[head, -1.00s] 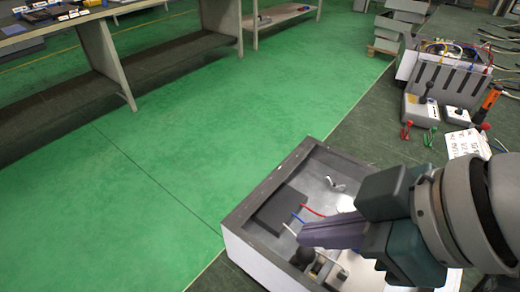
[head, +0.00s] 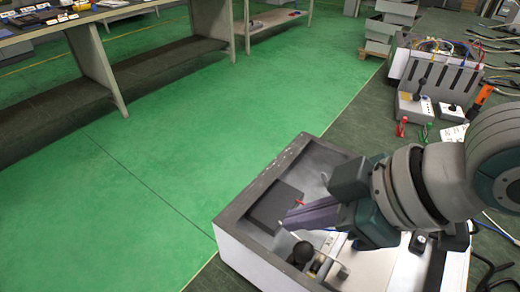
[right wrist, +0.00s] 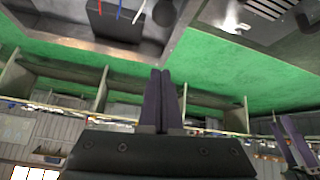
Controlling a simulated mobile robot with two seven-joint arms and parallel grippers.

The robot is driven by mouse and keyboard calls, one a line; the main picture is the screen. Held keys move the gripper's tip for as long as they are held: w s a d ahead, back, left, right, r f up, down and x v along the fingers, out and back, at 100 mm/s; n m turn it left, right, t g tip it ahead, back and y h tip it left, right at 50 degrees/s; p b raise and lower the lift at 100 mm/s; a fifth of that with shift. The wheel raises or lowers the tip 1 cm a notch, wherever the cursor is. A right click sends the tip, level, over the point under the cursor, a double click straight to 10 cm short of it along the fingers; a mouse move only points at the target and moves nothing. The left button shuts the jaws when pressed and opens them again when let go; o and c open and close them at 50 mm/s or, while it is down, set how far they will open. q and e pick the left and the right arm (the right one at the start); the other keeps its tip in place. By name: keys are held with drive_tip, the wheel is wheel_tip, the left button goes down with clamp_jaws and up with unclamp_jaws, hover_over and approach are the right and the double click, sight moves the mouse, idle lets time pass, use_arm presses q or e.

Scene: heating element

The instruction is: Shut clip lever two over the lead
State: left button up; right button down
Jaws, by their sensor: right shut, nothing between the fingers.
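The open grey box (head: 262,192) stands at the lower right of the head view, with a black block (head: 275,207) inside. Red (right wrist: 99,8), blue (right wrist: 118,10) and white (right wrist: 138,12) leads come from this block in the right wrist view. A dark round knob (head: 303,252) and small metal lever parts (head: 317,266) sit near the box's front wall; I cannot tell which is clip lever two. My right gripper (head: 287,222) is shut and empty above the box interior, hiding part of it. Purple fingers of my left gripper (right wrist: 291,143) show at the right wrist view's right edge; their opening is unclear.
A grey unit with slots (head: 437,85) stands behind the box at the right, with red (head: 402,127) and green (head: 426,132) clips beside it. Workbenches (head: 100,70) line the upper left. The green floor (head: 150,180) between is clear.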

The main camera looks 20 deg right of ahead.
sight(294, 249)
use_arm(q)
drive_tip(key=shift+d+f+b, duration=0.1)
drive_tip(key=shift+f+b, duration=0.4)
drive_tip(key=shift+f, duration=0.2)
use_arm(e)
drive_tip(key=shift+w+f, duration=0.2)
drive_tip(key=shift+f, duration=3)
use_arm(q)
drive_tip(key=shift+d+f, duration=0.1)
drive_tip(key=shift+f, duration=0.05)
